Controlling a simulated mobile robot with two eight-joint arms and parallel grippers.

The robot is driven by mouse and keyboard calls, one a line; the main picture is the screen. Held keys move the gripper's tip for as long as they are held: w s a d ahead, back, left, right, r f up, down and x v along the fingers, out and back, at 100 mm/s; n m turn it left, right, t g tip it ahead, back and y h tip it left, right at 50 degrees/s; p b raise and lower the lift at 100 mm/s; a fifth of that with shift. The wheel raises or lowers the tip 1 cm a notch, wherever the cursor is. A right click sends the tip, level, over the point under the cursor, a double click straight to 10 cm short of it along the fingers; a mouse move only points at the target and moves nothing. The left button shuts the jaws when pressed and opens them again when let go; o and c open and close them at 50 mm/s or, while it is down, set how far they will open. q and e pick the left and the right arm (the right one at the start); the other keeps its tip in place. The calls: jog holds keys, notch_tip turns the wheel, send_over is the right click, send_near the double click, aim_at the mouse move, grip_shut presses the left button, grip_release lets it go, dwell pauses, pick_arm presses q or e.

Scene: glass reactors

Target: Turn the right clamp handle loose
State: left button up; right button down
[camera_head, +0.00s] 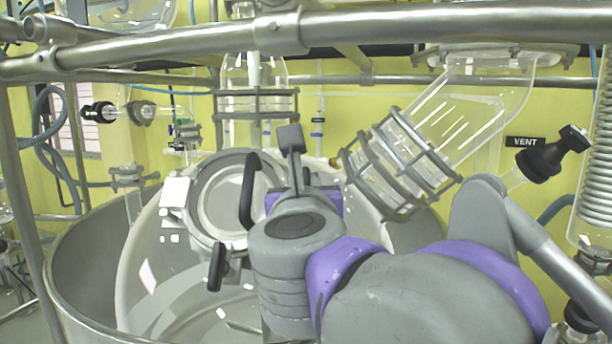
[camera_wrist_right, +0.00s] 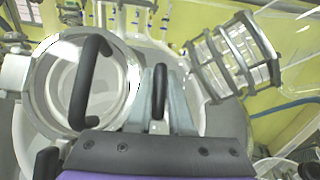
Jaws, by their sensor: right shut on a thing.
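The right clamp handle (camera_wrist_right: 158,84) is a black bar beside the round glass lid (camera_wrist_right: 45,90) in the wrist view. My right gripper (camera_wrist_right: 163,96) is shut on it, with a grey finger on each side. In the head view my right gripper (camera_head: 305,198) reaches in from the right, and its wrist hides its fingertips and the clamp handle. The lid (camera_head: 190,203) has a curved black handle (camera_head: 247,190) across it. Another black handle (camera_head: 217,268) hangs at the lid's lower edge. My left gripper is not in view.
The lid sits on a large glass vessel (camera_head: 140,290) inside a metal shell (camera_head: 80,265). A caged glass pipe (camera_head: 400,165) rises just right of my gripper. Metal rails (camera_head: 400,28) cross above. A black valve knob (camera_head: 548,158) stands at the right by the VENT sign.

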jog(key=c, duration=0.8)
grip_release()
jog(key=s+b, duration=0.1)
jog(key=s, duration=0.9)
jog(key=shift+s, duration=0.4)
jog(key=shift+f, duration=0.1)
